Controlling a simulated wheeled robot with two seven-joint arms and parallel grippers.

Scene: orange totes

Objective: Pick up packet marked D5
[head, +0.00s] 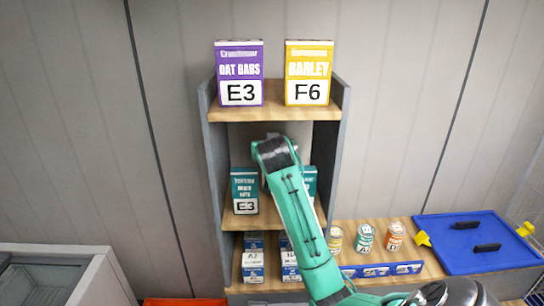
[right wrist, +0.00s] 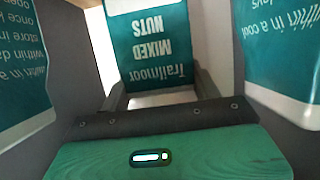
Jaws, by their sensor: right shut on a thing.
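In the right wrist view my right gripper (right wrist: 158,93) is shut on a teal Trailmoor mixed nuts packet (right wrist: 152,45), which appears upside down between the fingers. Its letter-number mark is not visible, so I cannot tell whether it is D5. In the head view my right arm reaches into the middle shelf and hides the gripper and the held packet. A teal packet marked E3 (head: 244,192) stands left of the arm. Another teal packet (head: 311,182) shows partly at its right, its mark hidden. My left gripper is not in view.
Teal packets stand close on the left (right wrist: 22,65) and right (right wrist: 282,50) in the wrist view. A purple E3 box (head: 239,75) and yellow F6 box (head: 308,75) stand on top. Several cans (head: 365,238) and a blue lid (head: 470,255) lie to the right.

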